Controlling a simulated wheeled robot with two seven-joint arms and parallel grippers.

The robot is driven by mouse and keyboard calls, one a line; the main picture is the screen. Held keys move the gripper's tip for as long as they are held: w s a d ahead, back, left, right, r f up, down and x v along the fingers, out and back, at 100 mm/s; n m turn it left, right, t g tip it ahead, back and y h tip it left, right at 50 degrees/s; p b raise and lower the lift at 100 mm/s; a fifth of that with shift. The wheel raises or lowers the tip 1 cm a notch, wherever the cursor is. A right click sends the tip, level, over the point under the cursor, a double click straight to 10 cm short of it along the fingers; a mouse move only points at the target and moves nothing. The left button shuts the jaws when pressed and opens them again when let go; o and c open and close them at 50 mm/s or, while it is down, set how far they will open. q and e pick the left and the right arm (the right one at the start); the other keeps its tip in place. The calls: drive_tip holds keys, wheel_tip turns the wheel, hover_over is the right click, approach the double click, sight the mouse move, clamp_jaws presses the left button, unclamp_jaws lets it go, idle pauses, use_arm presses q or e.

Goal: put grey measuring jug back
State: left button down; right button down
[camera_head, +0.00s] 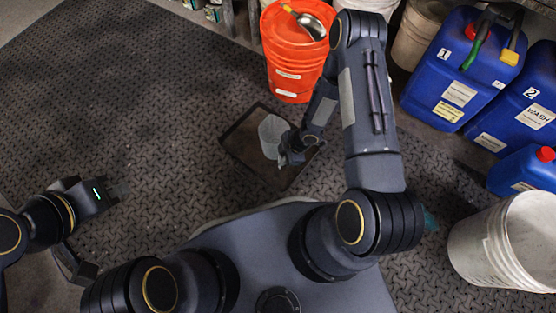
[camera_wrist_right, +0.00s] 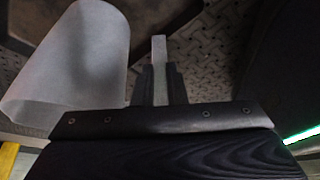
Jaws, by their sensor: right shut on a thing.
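The grey measuring jug (camera_head: 271,135) is pale and translucent and shows over the dark tray in the head view. I cannot tell whether it touches the tray. My right gripper (camera_head: 287,157) is at the jug's lower right side, shut on it. In the right wrist view the jug (camera_wrist_right: 75,65) fills the left side, and the closed fingers (camera_wrist_right: 157,82) hold a narrow grey strip, apparently its handle; the join is hidden. My left gripper (camera_head: 112,190) is far to the left above the floor, away from the jug; its finger gap is unclear.
A dark tray (camera_head: 240,137) lies on the patterned floor. An orange bucket (camera_head: 295,62) with a scoop on top stands behind it. Blue canisters (camera_head: 440,75) and a white bucket (camera_head: 480,250) stand at the right. The floor at left is clear.

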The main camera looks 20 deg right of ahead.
drive_tip(key=w+f+b, duration=0.2)
drive_tip(key=w+f, duration=0.1)
drive_tip(key=f, duration=0.3)
drive_tip(key=shift+a+f, duration=0.3)
drive_tip(key=shift+a, duration=0.05)
drive_tip(key=shift+f, duration=0.1)
drive_tip(key=c, duration=1.5)
unclamp_jaws()
drive_tip(key=shift+o, duration=0.2)
